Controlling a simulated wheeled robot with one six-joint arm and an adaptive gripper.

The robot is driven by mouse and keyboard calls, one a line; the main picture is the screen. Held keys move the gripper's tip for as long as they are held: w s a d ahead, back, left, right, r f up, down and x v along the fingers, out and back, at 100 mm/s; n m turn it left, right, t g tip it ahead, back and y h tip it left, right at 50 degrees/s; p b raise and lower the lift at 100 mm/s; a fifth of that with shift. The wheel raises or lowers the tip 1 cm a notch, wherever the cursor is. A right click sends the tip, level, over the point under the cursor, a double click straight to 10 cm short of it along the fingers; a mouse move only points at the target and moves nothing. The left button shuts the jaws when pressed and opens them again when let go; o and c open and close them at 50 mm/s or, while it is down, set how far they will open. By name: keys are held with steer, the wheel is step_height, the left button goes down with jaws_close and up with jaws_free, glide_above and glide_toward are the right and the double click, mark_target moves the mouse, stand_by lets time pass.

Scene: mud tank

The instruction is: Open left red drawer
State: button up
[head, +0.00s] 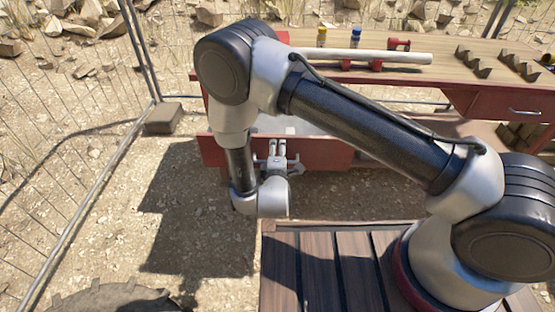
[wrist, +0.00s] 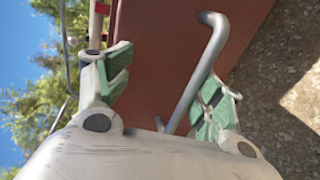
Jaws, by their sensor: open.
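The left red drawer (head: 326,152) stands pulled out from the bench in the head view, with its pale inside partly showing behind the front. In the wrist view its red front (wrist: 165,45) fills the middle, with a grey bar handle (wrist: 201,70) across it. My gripper (head: 277,160) is at the drawer front. In the wrist view my gripper (wrist: 165,92) is open, its green-padded fingers on either side of the handle. The handle lies closer to the right finger; I cannot tell whether they touch. My arm hides part of the drawer and bench.
A wire fence (head: 75,150) stands left. Gravel ground before the drawer is clear.

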mark_target(278, 139)
steer(key=o, duration=0.7)
steer(key=r, duration=0.4)
steer(key=shift+w+a+r, duration=0.1)
steer(key=shift+w+r, duration=0.25)
steer(key=shift+s+r+t, duration=0.15)
steer(key=shift+s+r, duration=0.05)
steer(key=shift+r, duration=0.35)
steer(key=shift+s+r+t, duration=0.15)
steer(key=shift+r, duration=0.4)
steer(key=c, duration=1.1)
